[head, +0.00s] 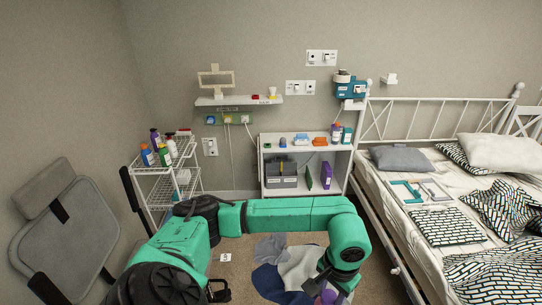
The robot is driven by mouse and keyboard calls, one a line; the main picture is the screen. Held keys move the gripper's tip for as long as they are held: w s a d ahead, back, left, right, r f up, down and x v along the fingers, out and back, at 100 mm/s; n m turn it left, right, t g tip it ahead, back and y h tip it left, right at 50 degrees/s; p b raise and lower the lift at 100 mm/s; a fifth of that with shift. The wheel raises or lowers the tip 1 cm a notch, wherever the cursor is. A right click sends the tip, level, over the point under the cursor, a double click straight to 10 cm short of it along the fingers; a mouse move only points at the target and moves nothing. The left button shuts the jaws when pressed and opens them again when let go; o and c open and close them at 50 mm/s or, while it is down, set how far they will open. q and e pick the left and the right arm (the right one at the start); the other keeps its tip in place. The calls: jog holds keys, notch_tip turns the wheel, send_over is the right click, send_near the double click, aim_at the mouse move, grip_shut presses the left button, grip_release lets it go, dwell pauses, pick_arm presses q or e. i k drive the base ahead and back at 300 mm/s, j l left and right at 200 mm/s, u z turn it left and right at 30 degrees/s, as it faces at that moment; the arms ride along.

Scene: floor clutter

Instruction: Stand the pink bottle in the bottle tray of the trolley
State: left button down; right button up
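A white wire trolley (157,191) stands at the left by the wall. Its top tray (150,170) holds several upright bottles, among them a purple one (155,139), an orange and blue one (147,155) and a white one with a red top (172,147). My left arm reaches across the picture and bends down at the right. Its gripper (322,286) is low over the floor, at the bottom edge. A purple-pink thing (329,297) shows by its fingers; I cannot tell whether it is the pink bottle or whether it is held. My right gripper is not in view.
Crumpled blue and pale cloth (297,265) lies on the floor under my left forearm. A white shelf unit (264,170) with bottles and boxes stands at the back wall. A bed (385,215) fills the right side, a grey folding chair (62,240) the left.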

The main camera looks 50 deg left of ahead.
aim_at(178, 147)
jog(key=z, duration=0.45)
jog(key=i+z, duration=0.1)
jog(key=z, duration=0.75)
jog(key=i+j+z, duration=0.1)
jog(key=z, duration=0.75)
jog(key=i+j, duration=0.1)
jog(key=j, duration=1.3)
jog(key=k+j+u, duration=0.1)
jog(key=j+u, duration=0.3)
jog(key=j, duration=0.15)
jog(key=j+u, duration=0.35)
jog(key=j, duration=0.2)
jog(key=j+u, duration=0.4)
jog(key=j, duration=0.2)
jog(key=i+j+u, duration=0.1)
jog(key=j+u, duration=0.25)
jog(key=j, duration=0.2)
jog(key=i+j+u, duration=0.15)
jog(key=j+u, duration=1.6)
jog(key=i+j+u, duration=0.15)
jog(key=j+u, duration=0.35)
jog(key=i+j+u, duration=0.25)
jog(key=j+u, duration=0.2)
jog(key=u, duration=0.35)
